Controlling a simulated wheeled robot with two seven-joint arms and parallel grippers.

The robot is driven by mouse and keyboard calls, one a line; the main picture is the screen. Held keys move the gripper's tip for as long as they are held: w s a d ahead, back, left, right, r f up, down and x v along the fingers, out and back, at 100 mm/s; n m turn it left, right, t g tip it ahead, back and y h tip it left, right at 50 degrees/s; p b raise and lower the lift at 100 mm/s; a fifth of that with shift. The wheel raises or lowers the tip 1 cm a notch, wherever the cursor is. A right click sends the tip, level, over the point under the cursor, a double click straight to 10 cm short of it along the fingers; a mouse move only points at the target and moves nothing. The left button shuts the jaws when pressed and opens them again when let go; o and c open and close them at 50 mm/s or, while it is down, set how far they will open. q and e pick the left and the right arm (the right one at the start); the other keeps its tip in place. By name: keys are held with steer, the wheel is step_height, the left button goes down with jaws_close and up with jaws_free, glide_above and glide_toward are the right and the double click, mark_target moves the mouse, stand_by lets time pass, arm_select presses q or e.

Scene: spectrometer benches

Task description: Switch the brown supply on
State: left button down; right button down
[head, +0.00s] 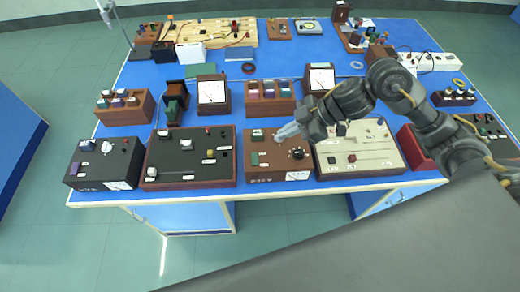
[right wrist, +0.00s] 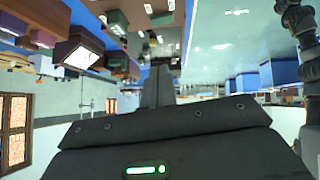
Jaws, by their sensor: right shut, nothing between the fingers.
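The brown supply (head: 268,172) stands near the front edge of the blue table, in the middle of the head view. Its top carries a dark green part at the left, a black knob at the right and small terminals. My right gripper (head: 280,135) is shut and empty, with its fingertips over the back part of the supply's top. I cannot tell whether they touch it. The hand hides part of the top, and the switch's position is too small to read. In the right wrist view the shut fingers (right wrist: 158,75) point away from the camera. My left gripper is not in view.
A black board (head: 190,158) stands left of the supply, and a cream board (head: 352,158) stands close on its right. A black supply (head: 104,163) is at the far left. Meters and wooden boxes stand in a row behind. The table's front edge (head: 250,194) is just before the supply.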

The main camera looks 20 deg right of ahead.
steer(key=p, duration=0.1)
glide_above(253, 155)
steer(key=s+d, duration=0.2)
step_height(253, 155, down, 6)
steer(key=shift+w+d+f, duration=0.15)
steer(key=f, duration=0.3)
steer(key=shift+w+f, duration=0.2)
steer(key=shift+w, duration=0.05)
steer(key=shift+w+f, duration=0.1)
steer(key=shift+f, duration=0.45)
steer(key=shift+f, duration=0.25)
